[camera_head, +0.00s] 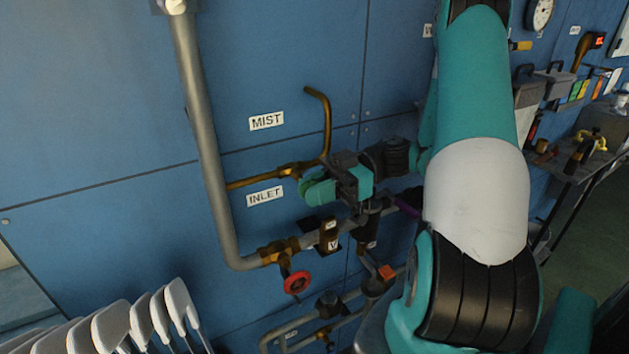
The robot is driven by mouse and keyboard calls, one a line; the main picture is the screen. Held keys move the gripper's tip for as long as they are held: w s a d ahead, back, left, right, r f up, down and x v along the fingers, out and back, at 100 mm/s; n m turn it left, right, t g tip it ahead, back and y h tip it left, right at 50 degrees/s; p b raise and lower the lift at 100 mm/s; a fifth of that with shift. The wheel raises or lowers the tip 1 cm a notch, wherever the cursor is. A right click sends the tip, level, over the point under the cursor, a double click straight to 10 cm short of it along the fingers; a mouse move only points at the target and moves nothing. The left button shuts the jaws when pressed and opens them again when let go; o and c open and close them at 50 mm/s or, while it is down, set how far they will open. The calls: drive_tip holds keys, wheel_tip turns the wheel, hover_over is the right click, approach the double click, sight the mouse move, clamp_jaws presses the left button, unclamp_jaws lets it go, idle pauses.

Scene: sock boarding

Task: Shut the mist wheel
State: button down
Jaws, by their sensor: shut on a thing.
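The MIST label (266,121) is on the blue wall above a thin brass pipe (255,180), which runs right and bends up into a hooked end. My gripper (308,188), teal and black, is at the brass valve body (290,171) on this pipe. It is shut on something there. The mist wheel itself is hidden behind the jaws, so its turn cannot be seen.
The INLET label (265,196) is below the brass pipe. A red wheel (297,282) hangs from the lower grey pipe (213,160). Pale sock boards (110,325) stand at the lower left. A cluttered shelf (580,165) is at the right.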

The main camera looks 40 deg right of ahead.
drive_tip(key=y+p, duration=0.1)
drive_tip(key=p, duration=0.1)
drive_tip(key=shift+r+p, duration=0.15)
drive_tip(key=shift+p, duration=0.2)
drive_tip(key=shift+a+t+y+p, duration=0.1)
drive_tip(key=shift+t+y+p, duration=0.2)
drive_tip(key=shift+p, duration=0.15)
drive_tip(key=shift+f, duration=0.3)
drive_tip(key=c, duration=1.1)
unclamp_jaws()
drive_tip(key=shift+o, duration=0.2)
drive_tip(key=shift+f+b, duration=0.1)
drive_tip(key=shift+b, duration=0.35)
